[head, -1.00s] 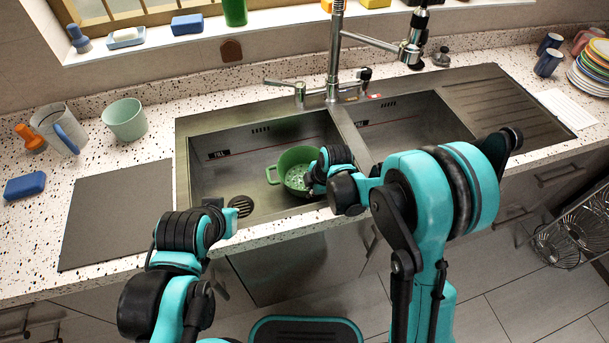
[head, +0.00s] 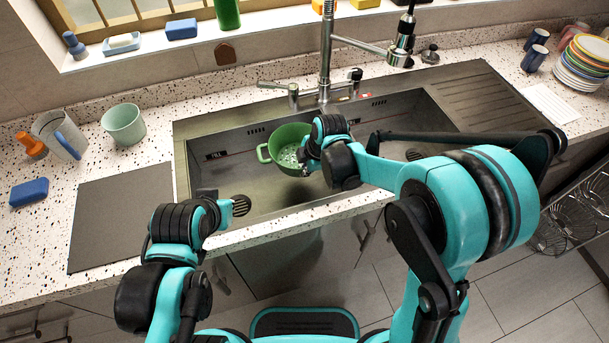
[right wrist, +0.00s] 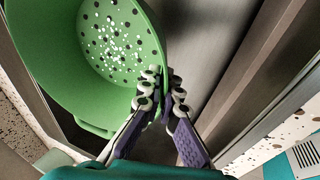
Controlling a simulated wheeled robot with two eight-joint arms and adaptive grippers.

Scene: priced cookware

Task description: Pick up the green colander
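The green colander (head: 289,140), a round bowl with small holes and side handles, is over the left sink basin (head: 215,175). In the right wrist view the colander (right wrist: 60,50) fills the upper left. My right gripper (right wrist: 163,78) has its two fingers close together, one on each side of the colander's wall at its rim. In the head view the right gripper (head: 308,158) is at the colander's right side, partly hidden by my wrist. My left wrist is above the sink's front left edge; its fingers cannot be made out.
The tap (head: 326,60) rises behind the sink. Stacked plates (head: 583,65) stand at the far right.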

